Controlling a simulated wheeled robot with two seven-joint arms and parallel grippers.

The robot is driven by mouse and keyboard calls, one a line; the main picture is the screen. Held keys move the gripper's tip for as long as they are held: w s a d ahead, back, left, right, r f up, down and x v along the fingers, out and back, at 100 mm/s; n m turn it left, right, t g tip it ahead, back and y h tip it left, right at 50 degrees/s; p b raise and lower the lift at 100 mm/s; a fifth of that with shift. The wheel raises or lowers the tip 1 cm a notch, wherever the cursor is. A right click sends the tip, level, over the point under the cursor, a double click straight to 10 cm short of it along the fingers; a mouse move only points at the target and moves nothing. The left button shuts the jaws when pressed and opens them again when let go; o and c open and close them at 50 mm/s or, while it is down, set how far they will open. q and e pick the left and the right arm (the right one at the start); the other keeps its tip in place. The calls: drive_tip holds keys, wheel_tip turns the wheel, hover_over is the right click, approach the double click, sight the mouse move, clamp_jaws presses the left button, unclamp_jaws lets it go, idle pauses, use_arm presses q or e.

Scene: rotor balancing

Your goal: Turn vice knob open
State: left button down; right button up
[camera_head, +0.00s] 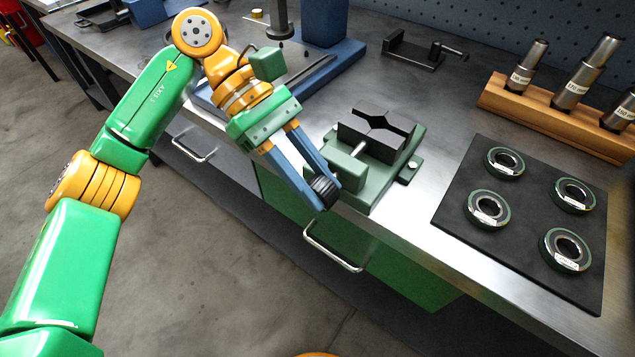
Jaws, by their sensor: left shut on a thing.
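The green vice (378,178) with dark jaws (374,130) stands near the front edge of the metal bench. Its dark ridged knob (324,187) is at the front left end of the vice, near the bench edge. My left gripper (326,190) has its blue fingers on either side of the knob and is shut on it. The fingers hide part of the knob. The vice jaws show a gap between them, with nothing in it. My right gripper is not in view.
A dark mat (475,222) with several rings lies at the right. A wooden rack (530,117) with labelled metal posts stands behind it. A black bracket device (415,50) and a blue machine (325,30) stand at the back. Drawer handles (333,247) stick out below the bench edge.

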sight(314, 180)
use_arm(q)
drive_tip(key=shift+w+a+f+g+h+b, duration=0.1)
drive_tip(key=shift+g+h+b, duration=0.4)
drive_tip(key=shift+h, duration=0.1)
drive_tip(key=c, duration=0.9)
unclamp_jaws()
drive_tip(key=shift+w+a+r, duration=0.2)
drive_tip(key=shift+a, duration=0.05)
drive_tip(key=p+v, duration=0.2)
drive_tip(key=v, duration=0.3)
drive_tip(key=shift+r, duration=0.2)
drive_tip(key=shift+w+a+r+p, duration=0.1)
drive_tip(key=shift+w+a+p, duration=0.3)
drive_tip(key=shift+a, duration=0.2)
